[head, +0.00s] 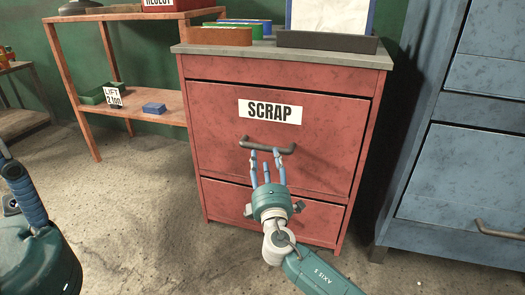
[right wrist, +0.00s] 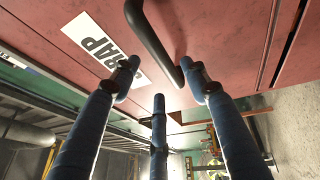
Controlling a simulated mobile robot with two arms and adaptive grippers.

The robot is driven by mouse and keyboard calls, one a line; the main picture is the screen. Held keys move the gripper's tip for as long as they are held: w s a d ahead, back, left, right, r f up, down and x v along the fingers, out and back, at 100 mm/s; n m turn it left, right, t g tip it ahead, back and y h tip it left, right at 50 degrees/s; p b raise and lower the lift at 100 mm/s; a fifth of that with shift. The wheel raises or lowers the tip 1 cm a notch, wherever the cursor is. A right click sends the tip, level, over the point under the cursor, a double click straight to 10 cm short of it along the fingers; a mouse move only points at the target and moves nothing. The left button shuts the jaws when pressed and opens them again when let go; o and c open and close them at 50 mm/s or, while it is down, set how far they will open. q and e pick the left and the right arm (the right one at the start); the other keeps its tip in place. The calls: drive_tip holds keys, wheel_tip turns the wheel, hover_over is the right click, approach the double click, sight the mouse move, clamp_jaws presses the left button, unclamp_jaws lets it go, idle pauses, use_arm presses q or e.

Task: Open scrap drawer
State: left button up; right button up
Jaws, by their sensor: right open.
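The scrap drawer (head: 225,160) is the large red front of a cabinet, with a white SCRAP label (head: 270,111), and it looks closed. Its dark bar handle (head: 258,143) runs across below the label. My right gripper (head: 266,159) is open and empty, its blue fingers pointing up at the handle with the tips just below or at it. In the right wrist view the handle (right wrist: 152,42) passes close to the fingertips (right wrist: 160,78); I cannot tell whether they touch. The label (right wrist: 100,42) also shows there.
A lower red drawer (head: 310,215) has a handle partly hidden by my gripper. A blue cabinet (head: 460,180) stands close on the right. An orange shelf (head: 140,100) with small boxes stands on the left. Trays (head: 325,41) sit on the cabinet top. The floor in front is clear.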

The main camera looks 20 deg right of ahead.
sight(264, 148)
drive_tip(key=b+x, duration=0.1)
drive_tip(key=x, duration=0.5)
drive_tip(key=shift+w+b, duration=0.35)
drive_tip(key=shift+b, duration=0.05)
clamp_jaws()
